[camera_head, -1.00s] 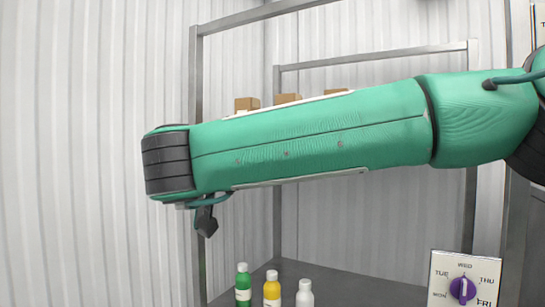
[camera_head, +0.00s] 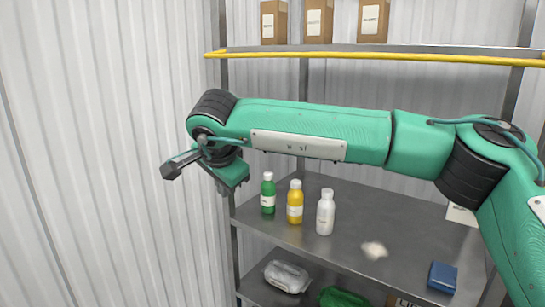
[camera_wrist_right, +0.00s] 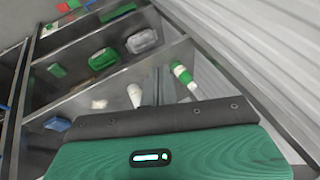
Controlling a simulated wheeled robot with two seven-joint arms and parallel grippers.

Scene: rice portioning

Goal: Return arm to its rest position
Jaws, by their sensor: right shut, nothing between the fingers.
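My right arm, green with dark joints, spans the head view from the right edge to the left. Its gripper (camera_head: 170,171) is at the left end, to the left of the bottles and in front of the pale wall. The gripper is shut with nothing in it. In the right wrist view, the green hand fills the bottom and the narrow dark fingers (camera_wrist_right: 157,88) show just above it. My left gripper is in neither view.
Green (camera_head: 268,194), yellow (camera_head: 295,203) and white (camera_head: 325,213) bottles stand on a grey shelf (camera_head: 350,225). A small white pile (camera_head: 374,250) and a blue box (camera_head: 443,276) lie to their right. Below are clear (camera_head: 287,276) and green (camera_head: 343,298) containers. Cardboard boxes (camera_head: 319,20) stand above, behind a yellow bar (camera_head: 380,56).

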